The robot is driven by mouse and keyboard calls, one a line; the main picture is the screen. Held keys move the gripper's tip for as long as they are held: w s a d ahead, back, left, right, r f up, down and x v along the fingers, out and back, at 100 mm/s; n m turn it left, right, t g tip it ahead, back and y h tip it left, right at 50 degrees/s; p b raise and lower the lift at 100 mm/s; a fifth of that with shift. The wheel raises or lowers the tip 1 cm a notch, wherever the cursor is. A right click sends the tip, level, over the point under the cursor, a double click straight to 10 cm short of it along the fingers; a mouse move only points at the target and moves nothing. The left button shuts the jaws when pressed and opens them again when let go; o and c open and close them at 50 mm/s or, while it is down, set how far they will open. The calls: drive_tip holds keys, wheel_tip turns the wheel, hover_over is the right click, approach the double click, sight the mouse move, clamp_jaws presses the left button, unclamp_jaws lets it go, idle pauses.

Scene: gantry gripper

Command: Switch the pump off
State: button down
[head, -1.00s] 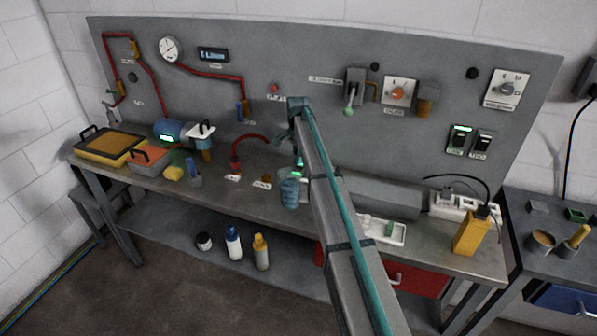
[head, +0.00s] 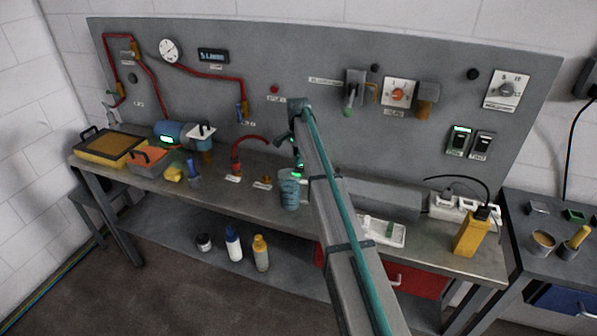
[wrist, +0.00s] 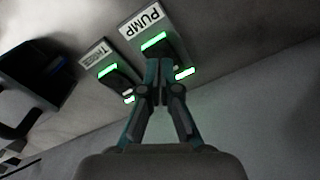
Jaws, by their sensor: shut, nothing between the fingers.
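The pump switch (wrist: 160,48) shows in the wrist view under a white PUMP label, with a green light lit at its top. My gripper (wrist: 158,68) is shut and empty, its fingertips together at the lower part of this switch. I cannot tell whether they touch it. The fingers hide part of the switch. A second switch (wrist: 115,75) with its own label and green light sits just to the left.
A blue ribbed cup (head: 289,192) stands on the bench (head: 225,205) close to my arm. A dark box-shaped thing (wrist: 35,85) is at left in the wrist view.

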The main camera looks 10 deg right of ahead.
drive_tip(key=shift+f+b, duration=0.45)
drive_tip(key=shift+f, duration=1.1)
idle(1.0)
drive_tip(key=shift+r, duration=0.15)
drive_tip(key=shift+r+p, duration=1.6)
drive_tip(key=shift+r, duration=1.85)
